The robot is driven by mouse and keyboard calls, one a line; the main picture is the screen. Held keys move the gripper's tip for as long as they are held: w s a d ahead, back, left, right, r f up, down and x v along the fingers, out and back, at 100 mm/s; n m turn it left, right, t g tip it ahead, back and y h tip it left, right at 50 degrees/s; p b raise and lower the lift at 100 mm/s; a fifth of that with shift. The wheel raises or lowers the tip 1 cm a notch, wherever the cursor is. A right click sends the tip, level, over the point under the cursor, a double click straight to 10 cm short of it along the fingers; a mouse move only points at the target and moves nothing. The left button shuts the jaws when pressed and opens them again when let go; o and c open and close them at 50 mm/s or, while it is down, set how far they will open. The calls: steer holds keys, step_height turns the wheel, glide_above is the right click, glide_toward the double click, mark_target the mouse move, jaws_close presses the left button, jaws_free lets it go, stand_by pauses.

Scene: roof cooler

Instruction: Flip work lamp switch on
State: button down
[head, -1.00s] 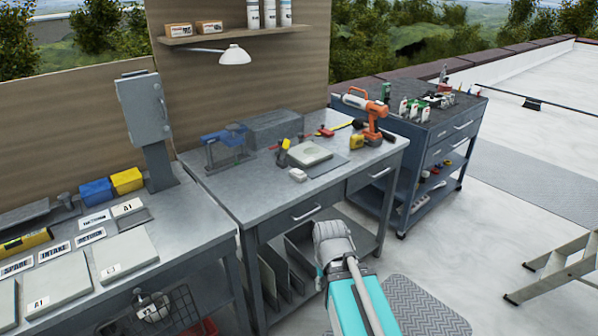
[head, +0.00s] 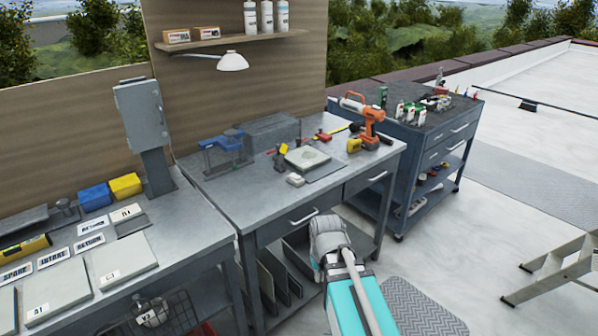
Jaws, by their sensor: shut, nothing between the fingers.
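The work lamp (head: 232,61) has a white shade on a thin arm, fixed to the wooden back panel below the shelf. Its shade looks white, and I cannot tell whether it is lit. A small white block (head: 295,180) lies near the front of the middle bench; I cannot tell whether it is the lamp's switch. No switch lever can be made out. My teal and grey arm rises from the bottom in front of the bench drawer. My gripper's fingers do not show.
The middle bench (head: 215,192) carries a grey-and-blue vise, a pad and an orange drill (head: 371,122). A grey box on a post (head: 145,112) stands to the left, near blue and yellow bins. A tool cart (head: 400,150) and a ladder (head: 555,268) are to the right.

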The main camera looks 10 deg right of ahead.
steer(key=w+d+r+n+t+y+p, duration=0.1)
steer(key=w+r+p, duration=0.4)
steer(key=w, duration=0.7)
steer(key=w+d+r+n+t+y+p, duration=0.1)
steer(key=w+d+r+n+t+p, duration=0.1)
steer(key=w+r+p, duration=0.4)
steer(key=w+d+r+n+t+y+p, duration=0.1)
steer(key=w+r+p, duration=0.4)
steer(key=w+r, duration=0.5)
steer(key=w+n+t, duration=0.1)
steer(key=w+t, duration=0.1)
steer(key=w, duration=0.6)
steer(key=shift+d, duration=0.15)
steer(key=b, duration=0.8)
glide_above(296, 176)
steer(key=s, duration=0.1)
steer(key=f, duration=0.5)
steer(key=d+f, duration=0.1)
steer(key=f, duration=0.2)
steer(key=shift+s+f, duration=0.1)
steer(key=shift+s, duration=0.05)
steer(key=shift+s+d+f+b, duration=0.1)
steer(key=shift+s+f+b, duration=0.05)
steer(key=shift+f+b, duration=0.75)
steer(key=shift+s+f+b, duration=0.15)
steer(key=shift+f+b, duration=0.65)
steer(key=shift+f, duration=0.05)
